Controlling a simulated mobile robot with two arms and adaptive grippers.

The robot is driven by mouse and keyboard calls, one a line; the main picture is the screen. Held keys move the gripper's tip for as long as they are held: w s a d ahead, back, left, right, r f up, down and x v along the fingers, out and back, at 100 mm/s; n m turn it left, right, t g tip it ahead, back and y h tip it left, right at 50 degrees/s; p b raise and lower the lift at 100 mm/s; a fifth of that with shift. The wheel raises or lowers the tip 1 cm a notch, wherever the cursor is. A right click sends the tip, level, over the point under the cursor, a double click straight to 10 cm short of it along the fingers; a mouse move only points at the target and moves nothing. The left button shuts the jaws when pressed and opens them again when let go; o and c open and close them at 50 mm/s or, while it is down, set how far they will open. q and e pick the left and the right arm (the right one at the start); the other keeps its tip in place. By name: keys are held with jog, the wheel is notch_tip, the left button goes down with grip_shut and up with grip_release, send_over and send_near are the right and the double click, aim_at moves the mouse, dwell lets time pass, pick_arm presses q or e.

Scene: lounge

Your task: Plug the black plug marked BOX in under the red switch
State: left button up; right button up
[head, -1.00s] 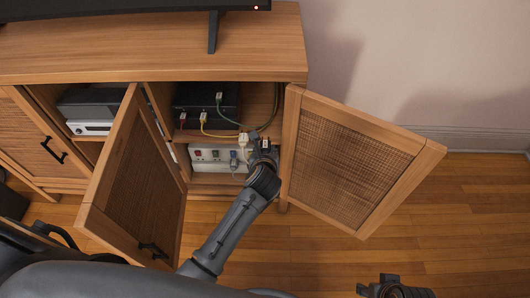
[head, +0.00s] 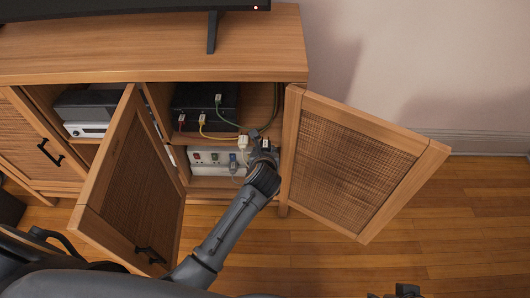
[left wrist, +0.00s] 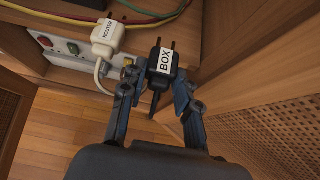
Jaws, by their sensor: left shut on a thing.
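The black plug marked BOX (left wrist: 162,68) is held between the fingers of my left gripper (left wrist: 160,82), label up, prongs pointing away from the gripper. In the head view my left gripper (head: 264,152) is at the cabinet's right opening, to the right of the white power strip (head: 208,168). The red switch (head: 197,156) is at the strip's left, beside a green one (head: 215,156). The red switch also shows in the left wrist view (left wrist: 73,47), left of the held plug. My right gripper (head: 405,291) is cut off at the bottom edge; its jaws are unclear.
A white plug marked ROUTER (left wrist: 108,37) and its cable are left of the held plug. A black box (head: 205,105) with coloured cables is on the shelf above. Open doors flank the opening, left (head: 135,190) and right (head: 350,165).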

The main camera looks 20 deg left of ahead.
pick_arm(q)
jog(key=shift+w+a+f, duration=0.2)
jog(key=shift+w, duration=0.45)
jog(key=shift+w+a+f, duration=0.15)
jog(key=shift+w, duration=0.5)
jog(key=o, duration=1.2)
jog(key=v, duration=1.2)
